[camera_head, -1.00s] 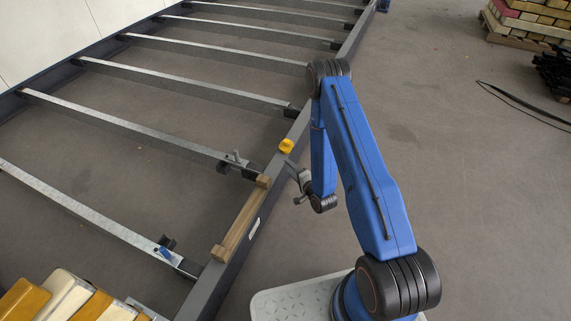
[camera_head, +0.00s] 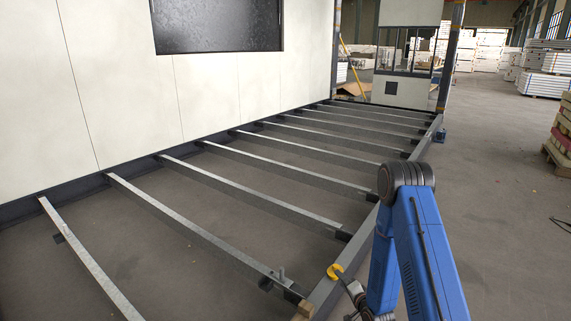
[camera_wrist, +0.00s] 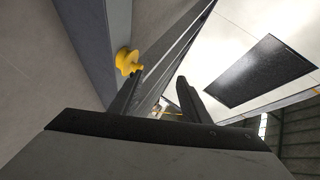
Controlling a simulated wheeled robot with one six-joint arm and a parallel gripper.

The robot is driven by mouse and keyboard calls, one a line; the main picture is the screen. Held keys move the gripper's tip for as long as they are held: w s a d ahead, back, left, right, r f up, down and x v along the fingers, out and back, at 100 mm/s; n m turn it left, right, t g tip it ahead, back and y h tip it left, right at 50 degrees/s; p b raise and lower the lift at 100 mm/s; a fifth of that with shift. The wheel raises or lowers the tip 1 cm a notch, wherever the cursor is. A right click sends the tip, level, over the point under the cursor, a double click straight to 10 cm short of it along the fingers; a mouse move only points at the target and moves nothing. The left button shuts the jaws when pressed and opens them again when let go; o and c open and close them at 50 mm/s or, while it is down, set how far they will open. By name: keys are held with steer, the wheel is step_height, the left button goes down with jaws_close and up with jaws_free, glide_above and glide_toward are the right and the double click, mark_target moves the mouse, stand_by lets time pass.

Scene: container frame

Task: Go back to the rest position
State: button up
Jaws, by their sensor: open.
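My blue arm reaches up at the lower right of the head view and folds down to the frame's long side beam (camera_head: 330,290). My gripper (camera_wrist: 158,82) shows in the wrist view with its two dark fingers apart and nothing between them. A yellow round piece (camera_wrist: 128,62) is on the grey beam, just left of the left finger and seemingly clear of it. It also shows in the head view (camera_head: 335,271), next to my wrist. The gripper's fingertips are hard to make out in the head view.
Several grey cross bars (camera_head: 250,182) span the frame between the side beams. A wooden piece (camera_head: 304,310) lies by the near beam at the bottom edge. A pale wall with a dark window (camera_head: 217,25) stands at the left. The floor (camera_head: 490,190) right of the frame is open.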

steer(key=s+d+r+n+g+h, duration=0.1)
steer(key=s+d+r+n, duration=0.15)
steer(key=r, duration=0.75)
steer(key=s+d+r+n+g+h, duration=0.15)
steer(key=s+r, duration=0.25)
steer(key=r, duration=0.6)
steer(key=s+d+r+n+g+h, duration=0.1)
steer(key=s+r+n+g+h, duration=0.15)
steer(key=r, duration=0.75)
steer(key=s+r+n+g, duration=0.1)
steer(key=s+r, duration=0.3)
steer(key=s, duration=0.8)
steer(key=s+r+n+g, duration=0.1)
steer(key=s+r, duration=0.3)
steer(key=s, duration=0.9)
steer(key=s+r+n+g, duration=0.2)
steer(key=s+r, duration=0.3)
steer(key=s, duration=0.7)
steer(key=shift+s+y, duration=0.15)
steer(key=shift+y, duration=0.25)
steer(key=shift+a, duration=0.1)
